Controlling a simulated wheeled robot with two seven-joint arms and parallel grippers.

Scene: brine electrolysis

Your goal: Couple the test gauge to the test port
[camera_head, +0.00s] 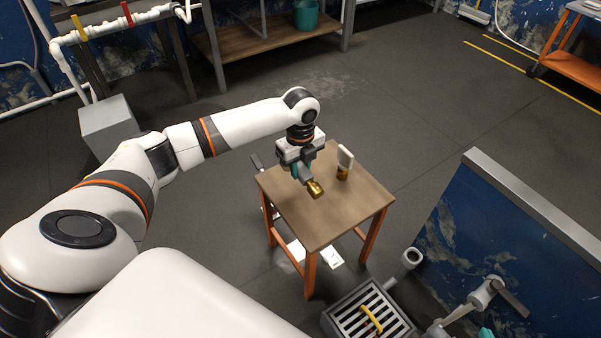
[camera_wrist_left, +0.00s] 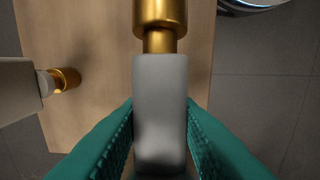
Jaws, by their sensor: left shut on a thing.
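My left gripper (camera_head: 306,178) is over the small wooden table, its teal fingers shut on a grey body with a brass end (camera_head: 316,190). In the left wrist view, the fingers (camera_wrist_left: 160,140) press both sides of this grey body (camera_wrist_left: 160,105), and its brass fitting (camera_wrist_left: 160,18) points away from them. A second pale piece with a brass end (camera_head: 344,160) stands on the table to the right of the gripper; it also shows at the left of the wrist view (camera_wrist_left: 66,80). I cannot tell which piece is the test gauge, nor pick out the test port. My right gripper is not in view.
The wooden table (camera_head: 335,226) has bare top in front of the held piece. A grated grey box (camera_head: 345,319) with a yellow handle and a blue panel (camera_head: 480,240) stand to the right. White pipes (camera_head: 115,27) run at the upper left; a workbench (camera_head: 255,38) stands behind.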

